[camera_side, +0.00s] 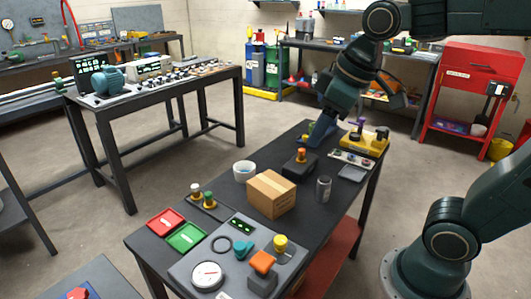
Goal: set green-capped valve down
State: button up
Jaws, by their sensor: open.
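A small green-topped piece (209,199), which looks like the green-capped valve, stands upright on a dark plate at the left of the near table. A pale-topped piece (195,190) stands beside it. My gripper (313,138) hangs at the end of my arm over the far part of the table, well to the right of the green-topped piece and apart from it. Its jaws are open, and I see nothing held between them. The fingertips are small and dark here, so their exact gap is hard to see.
A cardboard box (271,194) stands mid-table, with a white bowl (244,171), a metal can (323,188) and a black block with an orange knob (300,163) around it. Red (165,222) and green (186,237) trays lie at the left edge. A yellow fixture (364,142) stands at the far right.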

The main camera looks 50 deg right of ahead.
jog(key=s+f+m+t, duration=0.1)
jog(key=s+f+m, duration=0.2)
jog(key=s, duration=0.5)
jog(key=shift+s+d+f, duration=0.15)
jog(key=shift+d+f, duration=0.1)
jog(key=shift+d, duration=0.05)
